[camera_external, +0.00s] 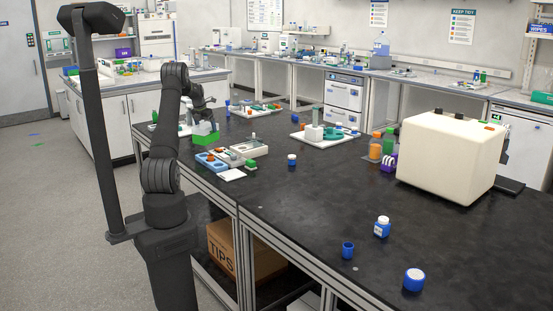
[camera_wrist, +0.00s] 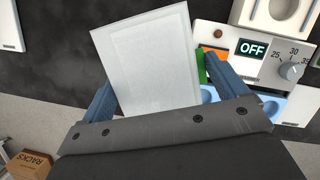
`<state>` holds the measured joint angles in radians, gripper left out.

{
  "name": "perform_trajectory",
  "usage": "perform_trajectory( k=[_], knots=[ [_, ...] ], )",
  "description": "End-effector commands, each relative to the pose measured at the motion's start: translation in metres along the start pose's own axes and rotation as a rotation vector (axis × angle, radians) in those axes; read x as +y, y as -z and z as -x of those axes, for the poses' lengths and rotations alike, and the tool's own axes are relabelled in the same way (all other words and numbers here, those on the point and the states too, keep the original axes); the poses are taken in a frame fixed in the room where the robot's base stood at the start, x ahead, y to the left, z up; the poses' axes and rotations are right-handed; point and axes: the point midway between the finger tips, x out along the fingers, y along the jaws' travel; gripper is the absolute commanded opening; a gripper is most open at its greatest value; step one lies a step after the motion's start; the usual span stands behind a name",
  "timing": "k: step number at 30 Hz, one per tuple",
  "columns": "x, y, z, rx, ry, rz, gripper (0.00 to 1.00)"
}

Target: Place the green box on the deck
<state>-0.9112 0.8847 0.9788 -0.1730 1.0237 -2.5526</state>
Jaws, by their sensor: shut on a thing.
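The green box (camera_external: 205,140) has a pale top and green sides. My gripper (camera_external: 203,120) is shut on it near the table's left edge, behind the blue tray. I cannot tell whether the box touches the table. In the wrist view its white top (camera_wrist: 148,62) sits between my gripper's blue fingers (camera_wrist: 165,90), slightly turned, with a green strip by the right finger. No part is labelled as the deck. A grey-white unit (camera_wrist: 273,45) with an OFF display and a dial lies to the right of the box.
The blue tray (camera_external: 207,160), a white plate (camera_external: 232,175) and a small green-topped item (camera_external: 251,165) are close in front. A white station (camera_external: 322,137) stands farther right. A large cream machine (camera_external: 450,155) fills the right side.

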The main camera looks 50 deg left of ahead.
Motion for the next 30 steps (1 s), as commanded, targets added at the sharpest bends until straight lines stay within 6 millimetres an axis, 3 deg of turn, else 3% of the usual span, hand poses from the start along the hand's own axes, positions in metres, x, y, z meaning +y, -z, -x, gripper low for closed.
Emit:
perform_trajectory(
  k=[3, 7, 11, 18, 29, 30],
  knots=[
    [0.02, 0.002, -0.012, -0.001, 0.0, 0.001, 0.64],
    [0.03, 0.004, -0.018, -0.001, 0.0, 0.0, 0.64],
    [0.031, 0.006, -0.025, 0.0, 0.001, -0.001, 0.64],
    [0.031, 0.015, -0.055, -0.001, 0.0, -0.001, 0.64],
    [0.031, 0.016, -0.059, -0.001, 0.0, -0.001, 0.64],
    [0.031, 0.017, -0.059, 0.0, 0.001, -0.001, 0.94]
  ],
)
